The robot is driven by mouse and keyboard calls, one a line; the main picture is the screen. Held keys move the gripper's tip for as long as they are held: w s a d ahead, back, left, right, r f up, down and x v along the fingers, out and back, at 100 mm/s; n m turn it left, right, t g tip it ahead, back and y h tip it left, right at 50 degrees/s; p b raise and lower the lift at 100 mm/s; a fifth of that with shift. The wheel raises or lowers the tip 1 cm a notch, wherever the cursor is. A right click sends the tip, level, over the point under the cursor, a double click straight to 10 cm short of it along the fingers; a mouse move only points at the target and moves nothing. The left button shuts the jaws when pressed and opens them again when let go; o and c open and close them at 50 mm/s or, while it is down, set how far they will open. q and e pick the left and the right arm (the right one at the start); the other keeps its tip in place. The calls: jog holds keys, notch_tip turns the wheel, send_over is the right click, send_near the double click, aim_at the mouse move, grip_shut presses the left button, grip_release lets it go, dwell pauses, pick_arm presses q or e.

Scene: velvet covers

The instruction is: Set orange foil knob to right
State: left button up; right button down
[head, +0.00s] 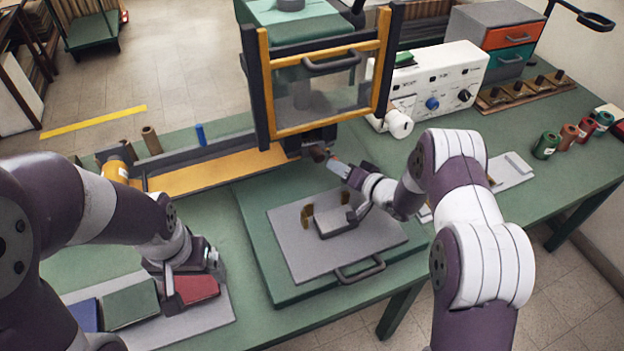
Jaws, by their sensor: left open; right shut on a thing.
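A white control box (441,80) stands at the back right of the table, with a blue knob (432,103) and a black knob (464,96) on its front. I cannot make out an orange knob there. An orange-brown roll (569,137) stands in a row of rolls at the right. My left gripper (192,277) is open above a red block (198,291) at the front left.
The press frame (265,90) with its clear guard rises behind the grey plate (300,255), whose handle (360,271) faces front. Green (130,305) and blue blocks lie left of the red one. A wooden rack (525,92) lies beside the control box.

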jog(key=w+d+b, duration=0.1)
jog(key=w+d, duration=0.2)
jog(key=d, duration=0.7)
jog(key=shift+w+d, duration=0.2)
jog(key=shift+d, duration=0.2)
jog(key=c, duration=0.9)
grip_release()
jog(key=shift+o, duration=0.3)
jog(key=shift+w+d, duration=0.1)
jog(key=shift+d, duration=0.05)
jog(key=b+v, duration=0.1)
jog(key=v, duration=1.1)
jog(key=shift+s+d+b, duration=0.25)
jog(key=shift+s+b, duration=0.05)
jog(key=shift+b, duration=0.05)
